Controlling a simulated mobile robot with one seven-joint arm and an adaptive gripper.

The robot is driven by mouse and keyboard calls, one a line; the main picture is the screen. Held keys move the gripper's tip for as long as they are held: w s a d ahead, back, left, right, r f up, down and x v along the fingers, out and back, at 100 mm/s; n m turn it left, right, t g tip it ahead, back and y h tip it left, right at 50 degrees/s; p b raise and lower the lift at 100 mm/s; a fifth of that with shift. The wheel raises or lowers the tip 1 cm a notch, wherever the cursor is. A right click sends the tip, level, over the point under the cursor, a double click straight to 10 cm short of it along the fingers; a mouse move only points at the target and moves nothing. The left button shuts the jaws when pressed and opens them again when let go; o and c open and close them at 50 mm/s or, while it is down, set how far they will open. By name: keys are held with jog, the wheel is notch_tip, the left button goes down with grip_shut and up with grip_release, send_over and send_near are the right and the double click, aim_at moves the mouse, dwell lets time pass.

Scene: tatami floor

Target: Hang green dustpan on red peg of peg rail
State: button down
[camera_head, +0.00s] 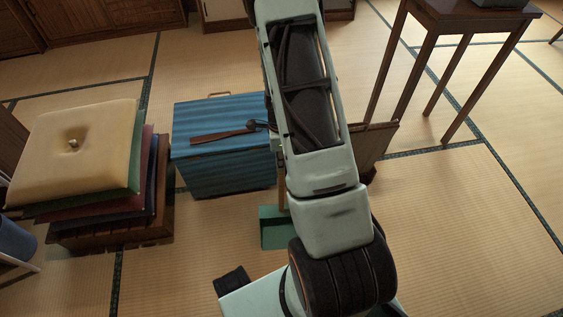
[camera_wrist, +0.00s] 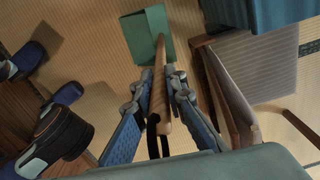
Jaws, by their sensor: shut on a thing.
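The green dustpan shows in the wrist view (camera_wrist: 148,35) ahead of my gripper, and in the head view (camera_head: 274,229) low beside my arm. Its long pale wooden handle (camera_wrist: 160,75) runs back between the fingers. My gripper (camera_wrist: 158,88) is shut on this handle. The pan hangs over the tatami; I cannot tell its exact height. In the head view my arm hides the gripper and most of the handle. I make out no peg rail or red peg in either view.
A blue chest (camera_head: 222,166) with a brown-handled tool (camera_head: 218,136) on its lid stands left of my arm. Stacked cushions (camera_head: 75,150) stand further left. A brown wooden piece (camera_head: 376,148) is behind my arm. A dark table (camera_head: 465,20) stands back right. Tatami at right is clear.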

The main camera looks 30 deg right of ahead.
jog(key=shift+f, duration=0.1)
jog(key=c, duration=2)
grip_release()
jog(key=shift+o, duration=0.2)
